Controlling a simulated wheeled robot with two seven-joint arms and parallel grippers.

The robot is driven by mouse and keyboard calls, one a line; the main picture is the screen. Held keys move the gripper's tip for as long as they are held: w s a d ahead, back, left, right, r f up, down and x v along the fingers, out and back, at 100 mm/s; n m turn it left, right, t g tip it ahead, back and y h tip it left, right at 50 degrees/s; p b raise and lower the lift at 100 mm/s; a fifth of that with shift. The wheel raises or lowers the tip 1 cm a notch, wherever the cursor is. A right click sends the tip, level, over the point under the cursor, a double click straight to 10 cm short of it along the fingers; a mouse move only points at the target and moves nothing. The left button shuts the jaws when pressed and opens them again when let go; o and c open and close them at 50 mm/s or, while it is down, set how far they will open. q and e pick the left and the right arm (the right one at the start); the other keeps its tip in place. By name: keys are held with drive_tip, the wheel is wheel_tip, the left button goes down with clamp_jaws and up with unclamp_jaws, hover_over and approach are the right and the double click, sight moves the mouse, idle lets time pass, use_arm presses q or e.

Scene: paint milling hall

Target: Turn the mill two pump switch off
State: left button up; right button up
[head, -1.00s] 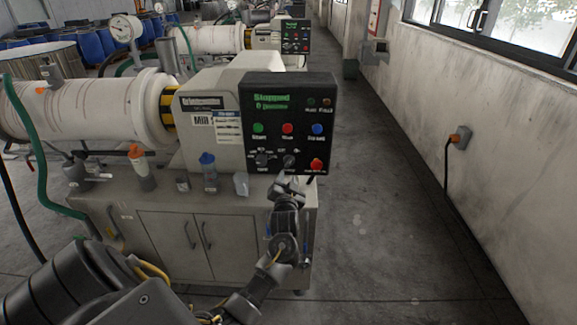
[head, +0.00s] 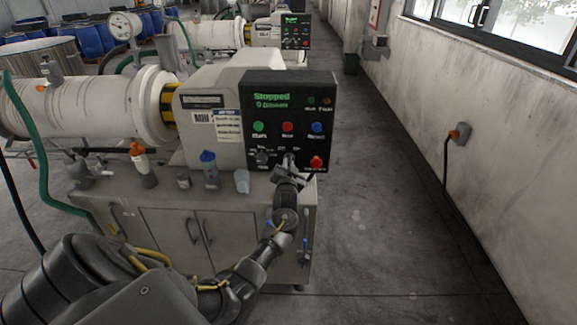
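The black control panel (head: 245,105) is on the near mill's cabinet, and its screen shows "Stopped" in green. A row of green, red and blue buttons sits under the screen. A dark knob (head: 263,158) is at the lower left of the panel and a red button (head: 316,162) at the lower right. My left gripper (head: 289,161) is at the panel between these two, in front of the second knob, which it mostly hides. I cannot tell whether the fingers touch or hold that knob, or how it is turned. The mill label's number is unclear. My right gripper is out of view.
A second mill panel (head: 295,31) stands farther back. The floor (head: 390,230) to the right is clear up to the wall.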

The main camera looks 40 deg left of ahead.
use_arm(q)
clamp_jaws()
drive_tip(key=shift+n, duration=0.3)
drive_tip(key=shift+f+n+b, duration=0.1)
drive_tip(key=shift+n+b, duration=2.5)
drive_tip(key=shift+n, duration=3.1)
drive_tip(key=o, duration=0.5)
unclamp_jaws()
